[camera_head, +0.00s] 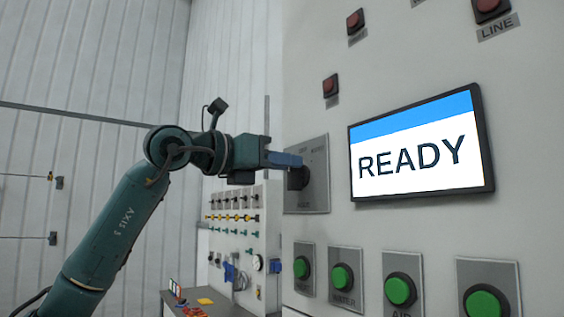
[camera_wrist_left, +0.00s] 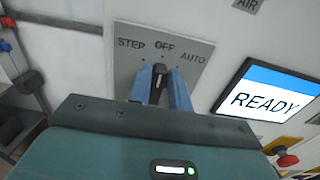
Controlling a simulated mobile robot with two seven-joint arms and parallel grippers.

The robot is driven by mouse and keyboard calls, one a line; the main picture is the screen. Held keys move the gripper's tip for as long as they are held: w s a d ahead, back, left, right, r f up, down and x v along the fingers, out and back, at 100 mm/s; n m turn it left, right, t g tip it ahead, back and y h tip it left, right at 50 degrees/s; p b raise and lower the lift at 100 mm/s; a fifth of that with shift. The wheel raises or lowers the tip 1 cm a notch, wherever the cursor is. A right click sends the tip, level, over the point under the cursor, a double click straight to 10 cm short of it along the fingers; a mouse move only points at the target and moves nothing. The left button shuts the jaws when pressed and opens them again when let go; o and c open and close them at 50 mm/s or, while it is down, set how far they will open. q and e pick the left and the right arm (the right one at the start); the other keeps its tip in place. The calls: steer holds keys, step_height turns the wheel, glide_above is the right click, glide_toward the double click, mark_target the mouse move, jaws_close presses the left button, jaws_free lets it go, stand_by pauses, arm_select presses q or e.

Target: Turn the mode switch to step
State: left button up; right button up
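The mode switch is a black knob (camera_wrist_left: 159,73) on a grey plate (camera_wrist_left: 126,42) marked STEP, OFF and AUTO. In the left wrist view its pale pointer mark points up, toward OFF. My left gripper (camera_wrist_left: 161,84) has its two blue fingers on either side of the knob, close against it with no clear gap. In the head view the left gripper (camera_head: 287,160) reaches the switch plate (camera_head: 318,196) from the left and covers part of the knob (camera_head: 298,179). My right gripper is in neither view.
A screen (camera_head: 420,145) reading READY is right of the switch. Green buttons (camera_head: 400,290) sit below and red lamps (camera_head: 330,86) above. Another control panel (camera_head: 238,225) and a low table (camera_head: 215,305) stand at the back.

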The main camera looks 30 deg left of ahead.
arm_select(q)
jaws_close()
steer(key=shift+a+n, duration=0.1)
steer(key=shift+n, duration=0.2)
steer(key=shift+w+a+f+n, duration=0.1)
steer(key=shift+a+n, duration=0.1)
steer(key=shift+n, duration=1.15)
steer(key=shift+w+a+f+n, duration=0.1)
steer(key=shift+a+n, duration=0.1)
steer(key=shift+n, duration=1.2)
steer(key=shift+w+a+f+n, duration=0.1)
steer(key=shift+a+n, duration=0.1)
steer(key=shift+n, duration=1.15)
steer(key=shift+o, duration=2)
jaws_free()
steer(key=shift+s, duration=0.1)
